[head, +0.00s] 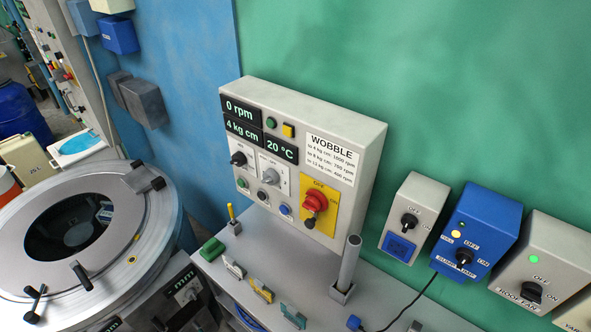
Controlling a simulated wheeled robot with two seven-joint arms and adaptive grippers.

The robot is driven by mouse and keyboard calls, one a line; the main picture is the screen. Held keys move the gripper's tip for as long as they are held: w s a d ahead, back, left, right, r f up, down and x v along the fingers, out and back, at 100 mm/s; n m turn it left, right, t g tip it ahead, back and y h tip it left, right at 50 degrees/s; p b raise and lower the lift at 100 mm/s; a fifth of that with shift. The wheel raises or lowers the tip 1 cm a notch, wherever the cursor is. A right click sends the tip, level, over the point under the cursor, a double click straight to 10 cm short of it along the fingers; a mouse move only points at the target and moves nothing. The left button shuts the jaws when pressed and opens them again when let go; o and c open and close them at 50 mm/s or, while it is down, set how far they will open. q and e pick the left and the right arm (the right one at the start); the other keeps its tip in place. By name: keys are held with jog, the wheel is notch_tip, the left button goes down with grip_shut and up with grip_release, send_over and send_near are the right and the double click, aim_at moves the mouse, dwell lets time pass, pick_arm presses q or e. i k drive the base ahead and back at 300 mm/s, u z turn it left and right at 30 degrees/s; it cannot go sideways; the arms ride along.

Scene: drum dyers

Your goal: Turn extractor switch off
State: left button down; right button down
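A light grey control box (300,150) stands on the blue and green wall with lit displays reading 0 rpm, 4 kg cm and 20 °C. On its lower right a red rotary switch (315,201) sits on a yellow plate (329,214), with small lettering above that looks like OFF. Its exact setting is hard to tell. Two smaller knobs, a black one (238,159) and a grey one (270,179), sit to its left. No label reading extractor is legible. Neither of my grippers is in view.
A round metal drum machine (150,238) with an open top stands at left. A grey ledge (262,263) below the box carries small clips and an upright grey tube (349,262). More switch boxes, including a blue one (478,226), line the right.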

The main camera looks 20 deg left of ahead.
aim_at(316, 201)
jog(key=z, duration=0.55)
jog(key=k, duration=1.45)
jog(key=u, duration=1.15)
